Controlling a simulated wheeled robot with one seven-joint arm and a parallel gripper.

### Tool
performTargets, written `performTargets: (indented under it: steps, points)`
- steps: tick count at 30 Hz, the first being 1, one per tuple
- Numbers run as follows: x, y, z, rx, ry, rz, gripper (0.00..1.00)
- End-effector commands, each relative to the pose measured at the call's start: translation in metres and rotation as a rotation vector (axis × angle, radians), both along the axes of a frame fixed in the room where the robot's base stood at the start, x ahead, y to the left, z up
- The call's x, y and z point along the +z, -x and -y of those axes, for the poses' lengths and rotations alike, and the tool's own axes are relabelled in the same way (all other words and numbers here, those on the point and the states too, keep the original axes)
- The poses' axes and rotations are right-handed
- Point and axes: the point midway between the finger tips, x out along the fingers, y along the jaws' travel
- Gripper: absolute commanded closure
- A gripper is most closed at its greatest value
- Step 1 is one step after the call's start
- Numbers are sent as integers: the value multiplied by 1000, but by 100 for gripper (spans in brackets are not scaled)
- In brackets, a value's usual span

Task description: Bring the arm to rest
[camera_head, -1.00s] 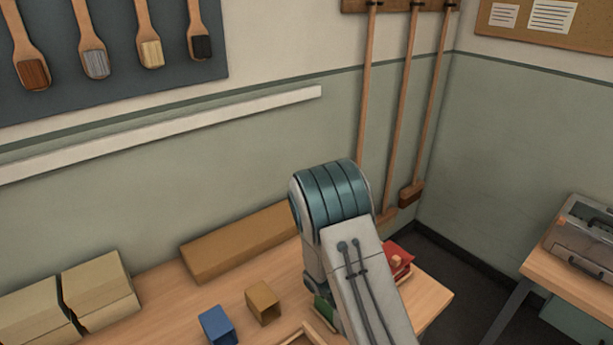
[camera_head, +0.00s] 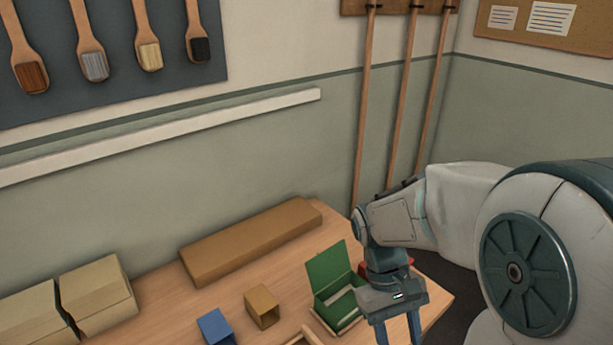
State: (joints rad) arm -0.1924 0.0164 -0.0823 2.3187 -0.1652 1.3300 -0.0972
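My gripper (camera_head: 398,332) hangs in the lower right part of the head view, over the right end of the workbench. Its two blue fingers point down and stand apart, with bare bench showing between them. The fingertips are cut off by the bottom edge of the picture. I see nothing held in the visible part of the gap. My arm reaches in from the right, with a large round joint close to the camera.
The workbench (camera_head: 165,301) holds a green open-lidded box (camera_head: 330,270) just left of my gripper, a blue block (camera_head: 216,327), a tan box (camera_head: 262,306), a long brown block (camera_head: 250,243) and pale cartons (camera_head: 95,300). A red thing (camera_head: 402,262) is partly hidden behind my wrist.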

Motion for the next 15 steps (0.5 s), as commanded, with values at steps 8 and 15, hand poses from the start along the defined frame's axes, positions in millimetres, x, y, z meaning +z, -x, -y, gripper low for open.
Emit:
performTargets:
  steps: [8, 15]
  points:
    - [31, -2, -5, -124, -111, 417, 56]
    - [59, -4, -8, -213, -174, 724, 56]
